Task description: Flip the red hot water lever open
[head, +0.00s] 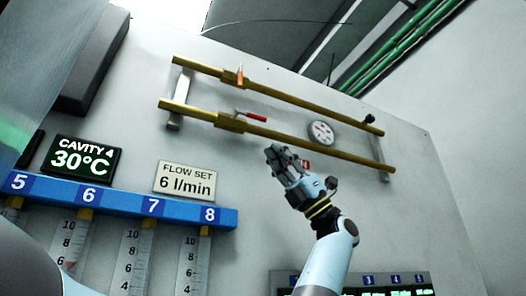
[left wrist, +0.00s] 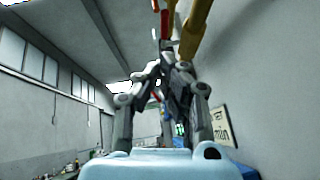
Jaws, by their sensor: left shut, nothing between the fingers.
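The red lever (head: 250,115) sits on a brass valve body on the lower of two yellow pipes on the wall panel. It lies nearly along the pipe, its handle pointing right. An orange lever (head: 240,74) on the upper pipe stands across that pipe. My left gripper (head: 276,151) is shut and empty, just below and right of the red lever, apart from it in the picture. In the left wrist view the closed fingers (left wrist: 167,60) point up toward a yellow pipe (left wrist: 195,28); a red part shows near the fingertips, and I cannot tell which lever it is. My right gripper is out of view.
A round gauge (head: 321,132) sits between the pipes at right. A small red tag (head: 305,164) shows behind my gripper. A flow sign (head: 185,181) and a blue numbered rail (head: 120,200) are lower left. The panel right of the pipes is bare.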

